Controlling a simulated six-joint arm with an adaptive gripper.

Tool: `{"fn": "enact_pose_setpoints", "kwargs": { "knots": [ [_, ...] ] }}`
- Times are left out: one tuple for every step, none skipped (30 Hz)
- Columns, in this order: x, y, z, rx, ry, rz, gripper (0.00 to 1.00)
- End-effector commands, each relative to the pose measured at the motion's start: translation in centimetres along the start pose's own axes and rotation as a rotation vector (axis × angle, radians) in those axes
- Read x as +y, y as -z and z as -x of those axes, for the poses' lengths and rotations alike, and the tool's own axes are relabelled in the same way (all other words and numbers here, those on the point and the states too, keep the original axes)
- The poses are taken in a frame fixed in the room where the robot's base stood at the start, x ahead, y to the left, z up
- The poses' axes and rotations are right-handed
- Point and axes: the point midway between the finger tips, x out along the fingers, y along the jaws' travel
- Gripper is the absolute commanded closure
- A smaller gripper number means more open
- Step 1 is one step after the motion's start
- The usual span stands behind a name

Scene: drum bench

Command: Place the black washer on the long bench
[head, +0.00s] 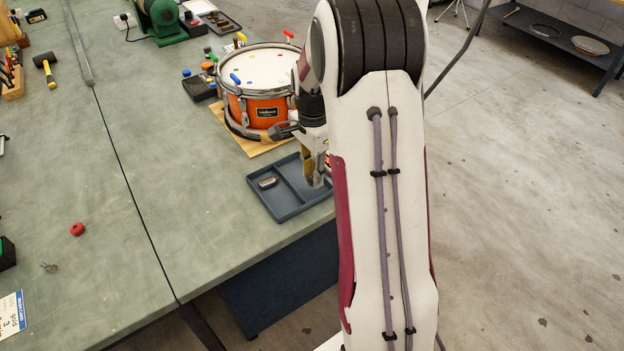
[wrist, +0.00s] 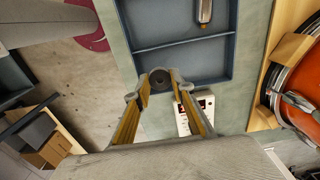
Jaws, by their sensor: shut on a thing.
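The black washer (wrist: 160,76) shows in the wrist view as a small dark ring between my fingertips. My gripper (wrist: 161,88) is shut on it, fingers reaching forward over the edge of a blue-grey tray. In the head view my gripper (head: 316,178) is at the right part of that tray, and the washer cannot be made out there. The height of the washer above the tray is hard to tell. The long bench (head: 150,190) has a worn green top, with a dark seam running along it, and carries the tray.
The divided tray (head: 287,208) holds a small metal object (head: 267,182) in its left compartment. An orange drum (head: 262,105) stands on a wooden board behind it. A red knob (head: 77,229) lies at left. The bench middle, left of the tray, is clear.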

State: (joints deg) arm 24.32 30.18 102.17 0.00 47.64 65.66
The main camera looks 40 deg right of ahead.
Motion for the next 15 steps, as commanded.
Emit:
{"fn": "enact_pose_setpoints", "kwargs": {
  "knots": [
    [-0.5, 0.0, -0.1, 0.000, 0.000, 0.001, 0.82],
    [-0.5, 0.0, -0.3, -0.001, -0.002, 0.000, 0.82],
    [-0.4, 0.0, -0.9, -0.001, -0.003, 0.000, 0.82],
    [-0.4, 0.0, -1.3, -0.001, -0.003, 0.000, 0.82],
    [-0.4, 0.0, -1.7, -0.001, -0.003, 0.000, 0.82],
    [-0.4, 0.0, -2.1, -0.001, -0.003, 0.000, 0.82],
    [-0.4, 0.0, -2.3, 0.000, -0.002, 0.000, 0.82],
    [-0.4, 0.0, -2.5, 0.000, -0.001, 0.000, 0.82],
    [-0.5, 0.0, -2.8, 0.001, 0.000, 0.000, 0.82],
    [-0.5, 0.0, -2.9, 0.001, 0.000, 0.000, 0.82],
    [-0.5, 0.0, -3.0, 0.001, 0.000, -0.001, 0.82],
    [-0.5, 0.0, -3.1, 0.001, 0.001, -0.001, 0.82],
    [-0.5, 0.0, -3.1, 0.001, 0.001, -0.001, 0.82],
    [-0.5, 0.0, -3.1, 0.001, 0.001, -0.001, 0.82],
    [-0.5, 0.0, -3.1, 0.001, 0.001, -0.001, 0.82]
  ]
}}
